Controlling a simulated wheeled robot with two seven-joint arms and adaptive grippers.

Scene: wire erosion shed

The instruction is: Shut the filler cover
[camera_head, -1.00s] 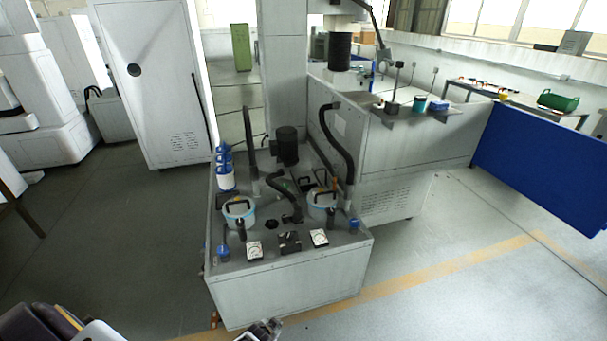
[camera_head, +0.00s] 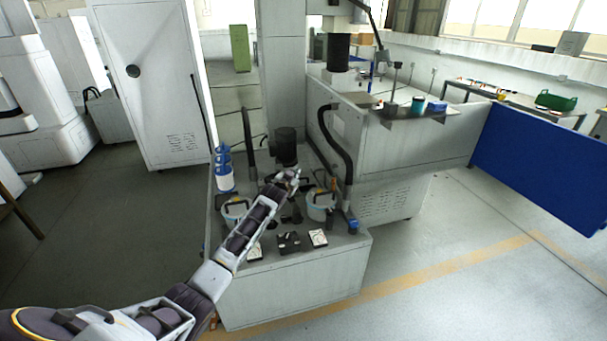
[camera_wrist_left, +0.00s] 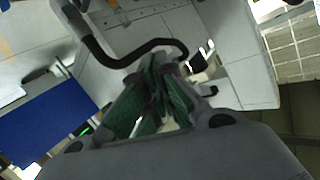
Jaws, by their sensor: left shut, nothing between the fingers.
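The low grey tank unit (camera_head: 300,285) stands in the middle of the head view. My left arm reaches over its top from the lower left. My left gripper (camera_head: 291,180) is shut and empty above the rear middle of the unit, just in front of the black motor (camera_head: 286,146). In the left wrist view the gripper's dark green fingers (camera_wrist_left: 155,95) are together, with a black hose beyond them. I cannot make out the filler cover; the arm and gripper hide part of the unit's top. My right gripper is not in view.
Two pale filter pots, the left (camera_head: 232,212) and right (camera_head: 319,206), flank my forearm. A black hose (camera_head: 340,145) rises on the right. A blue and white bottle stack (camera_head: 224,170) stands at the left edge. Floor at the right is clear.

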